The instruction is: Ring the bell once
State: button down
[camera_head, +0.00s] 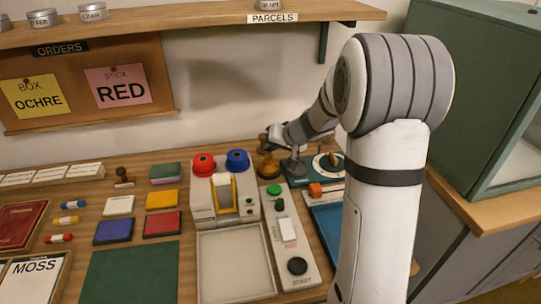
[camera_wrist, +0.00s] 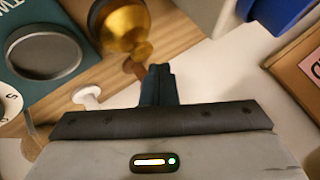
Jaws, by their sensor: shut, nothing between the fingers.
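The brass bell (camera_head: 268,169) stands at the back of the table, between the machine with the red and blue knobs and the teal scale-like device. In the wrist view the bell (camera_wrist: 124,28) is at the top, just beyond my fingertips and a little left of them. My gripper (camera_head: 270,136) is near the bell, partly hidden by my own arm in the head view. In the wrist view my gripper (camera_wrist: 158,70) has its dark fingers together with nothing between them. I cannot tell whether the fingertips touch the bell.
The white machine (camera_head: 226,200) stands left of the bell. The teal device (camera_head: 297,179) with a round pan (camera_wrist: 45,56) stands right of it. A panel with a green button (camera_head: 274,190) is in front. The shelf (camera_head: 180,18) hangs above.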

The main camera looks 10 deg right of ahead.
aim_at(271, 158)
jog(key=shift+r+p, duration=1.35)
jog(key=shift+r, duration=1.2)
